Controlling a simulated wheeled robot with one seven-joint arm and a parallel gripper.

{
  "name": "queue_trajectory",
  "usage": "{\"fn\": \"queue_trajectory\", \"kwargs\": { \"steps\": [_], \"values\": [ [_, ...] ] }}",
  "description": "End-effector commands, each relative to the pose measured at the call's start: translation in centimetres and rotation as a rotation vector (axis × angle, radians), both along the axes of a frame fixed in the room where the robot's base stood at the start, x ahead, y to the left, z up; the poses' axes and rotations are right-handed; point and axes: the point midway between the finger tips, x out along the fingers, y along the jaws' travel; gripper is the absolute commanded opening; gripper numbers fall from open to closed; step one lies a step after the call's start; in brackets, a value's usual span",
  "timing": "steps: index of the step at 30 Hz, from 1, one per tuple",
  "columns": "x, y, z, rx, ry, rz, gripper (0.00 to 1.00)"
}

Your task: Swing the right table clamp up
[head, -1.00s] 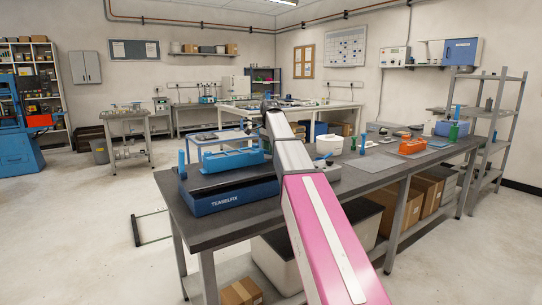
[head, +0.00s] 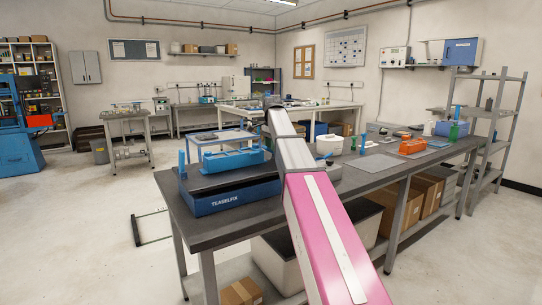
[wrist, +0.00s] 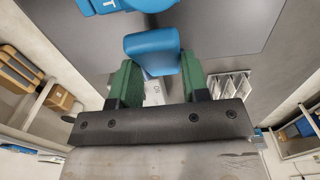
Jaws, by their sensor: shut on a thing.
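The blue-and-dark fixture base marked TEASELFIX (head: 232,198) stands on the near end of the long bench. A blue part (head: 233,160) lies on top of it; a blue part also shows at the top edge of the wrist view. The left clamp (head: 182,163) stands upright as a blue lever. In the wrist view my gripper (wrist: 158,68) has its green fingers shut on the blue right clamp's lever (wrist: 152,46), one finger at each side. In the head view my arm hides the gripper and most of the right clamp.
The long bench (head: 190,222) carries an orange box (head: 411,147), a green bottle (head: 453,133) and small items to the right. Grey shelving (head: 500,110) stands at its far end. Boxes and a pale bin (head: 275,262) sit below. The floor at left is mostly open.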

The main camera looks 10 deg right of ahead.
Motion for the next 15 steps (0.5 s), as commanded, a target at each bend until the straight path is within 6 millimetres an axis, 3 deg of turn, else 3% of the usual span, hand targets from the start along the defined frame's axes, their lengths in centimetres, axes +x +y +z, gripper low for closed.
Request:
{"fn": "queue_trajectory", "kwargs": {
  "steps": [15],
  "values": [
    [0.17,-1.2,0.4,-0.007,0.002,-0.004,0.14]
  ]
}}
